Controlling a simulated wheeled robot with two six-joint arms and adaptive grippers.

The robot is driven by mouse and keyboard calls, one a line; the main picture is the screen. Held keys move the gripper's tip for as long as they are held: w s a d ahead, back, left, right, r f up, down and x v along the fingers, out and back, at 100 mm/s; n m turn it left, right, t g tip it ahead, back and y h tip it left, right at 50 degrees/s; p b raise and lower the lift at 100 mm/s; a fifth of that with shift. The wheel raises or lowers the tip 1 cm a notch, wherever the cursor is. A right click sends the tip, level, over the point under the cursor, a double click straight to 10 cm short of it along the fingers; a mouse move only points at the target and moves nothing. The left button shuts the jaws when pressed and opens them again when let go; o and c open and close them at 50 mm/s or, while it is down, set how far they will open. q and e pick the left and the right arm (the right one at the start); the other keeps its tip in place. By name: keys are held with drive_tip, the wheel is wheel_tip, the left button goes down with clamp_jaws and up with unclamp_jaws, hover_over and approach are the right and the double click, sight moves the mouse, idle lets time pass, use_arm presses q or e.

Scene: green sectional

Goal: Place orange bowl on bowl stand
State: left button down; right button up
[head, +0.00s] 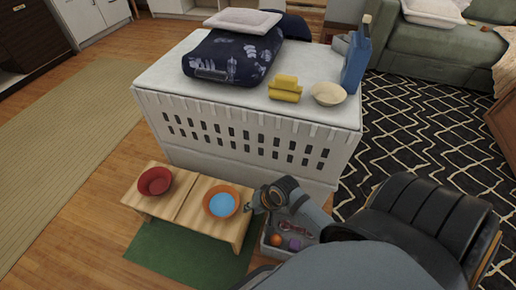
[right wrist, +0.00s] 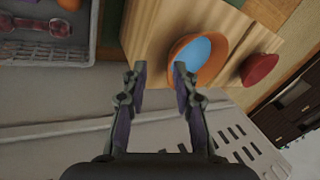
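The orange bowl (head: 221,204), blue inside, sits upright on the right part of a low wooden stand (head: 187,203). A red bowl (head: 155,181) sits on the stand's left part. My right gripper (head: 254,203) is just right of the orange bowl in the head view. In the right wrist view its fingers (right wrist: 160,82) are apart with nothing between them. The orange bowl (right wrist: 200,55) is beyond and beside the right-hand fingertip there; I cannot tell whether they touch. The red bowl (right wrist: 259,69) is farther right. My left gripper is not in view.
A white slatted crate (head: 250,140) stands behind the stand, with a dark cushion (head: 232,58), yellow item (head: 285,88), cream bowl (head: 328,94) and blue bottle (head: 356,60) on top. A grey basket (head: 270,250) holding small items is right of the stand.

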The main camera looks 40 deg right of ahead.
drive_tip(key=s+n+h, duration=0.1)
drive_tip(key=s+n, duration=0.6)
drive_tip(key=shift+s+f+h, duration=0.2)
drive_tip(key=shift+s+h, duration=0.1)
drive_tip(key=shift+s, duration=0.05)
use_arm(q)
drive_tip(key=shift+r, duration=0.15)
